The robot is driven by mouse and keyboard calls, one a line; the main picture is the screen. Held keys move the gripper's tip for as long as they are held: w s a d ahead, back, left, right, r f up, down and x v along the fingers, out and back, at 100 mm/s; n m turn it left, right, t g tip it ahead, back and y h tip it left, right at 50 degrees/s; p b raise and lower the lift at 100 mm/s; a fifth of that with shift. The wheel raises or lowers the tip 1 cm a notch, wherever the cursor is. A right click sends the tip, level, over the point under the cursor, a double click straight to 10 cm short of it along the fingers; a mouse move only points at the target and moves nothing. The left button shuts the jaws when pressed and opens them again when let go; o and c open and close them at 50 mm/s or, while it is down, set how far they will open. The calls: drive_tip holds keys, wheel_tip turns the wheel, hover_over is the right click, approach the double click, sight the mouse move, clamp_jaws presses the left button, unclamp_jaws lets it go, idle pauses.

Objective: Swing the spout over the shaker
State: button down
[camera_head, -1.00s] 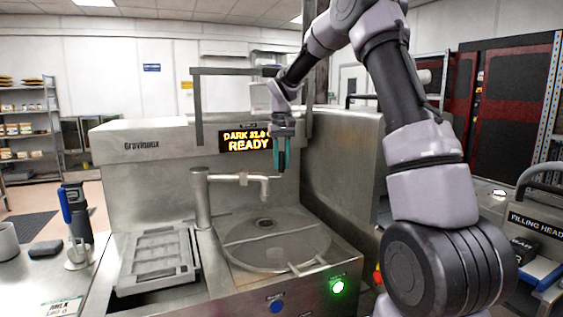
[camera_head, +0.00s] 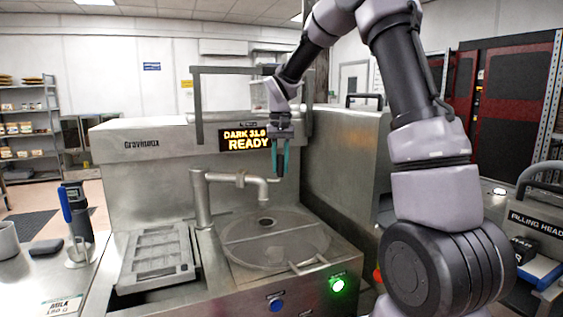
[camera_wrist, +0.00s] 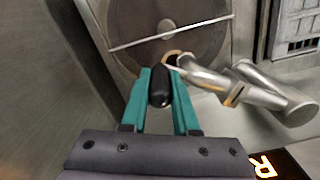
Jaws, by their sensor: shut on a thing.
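The steel spout (camera_head: 222,177) runs from its upright post (camera_head: 200,200) to a bent-down outlet (camera_head: 263,190), which points over the round bowl (camera_head: 240,262). My gripper (camera_head: 281,170) hangs fingers-down just right of the outlet, above the back of the bowl. In the wrist view my teal fingers (camera_wrist: 160,92) are shut on a black knob (camera_wrist: 160,85), close beside the spout (camera_wrist: 205,80); its join to the spout is partly hidden. A slatted grey tray bed (camera_head: 158,250), probably the shaker, lies left of the post.
The machine's tall back panel (camera_head: 160,155) with a lit READY display (camera_head: 246,138) stands behind the spout. A dark overhead frame (camera_head: 250,70) rises above it. A steel cabinet wall (camera_head: 345,160) is on the right. The space above the tray bed is clear.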

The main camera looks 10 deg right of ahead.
drive_tip(key=s+a+m, duration=1)
drive_tip(key=s+a, duration=0.6)
drive_tip(key=a, duration=0.1)
drive_tip(key=w+a+m, duration=0.2)
drive_tip(key=a+m, duration=0.8)
drive_tip(key=a, duration=1.2)
drive_tip(key=shift+w+a, duration=0.3)
drive_tip(key=shift+a, duration=0.05)
drive_tip(key=shift+r, duration=0.1)
drive_tip(key=c, duration=0.7)
unclamp_jaws()
drive_tip(key=shift+a, duration=0.1)
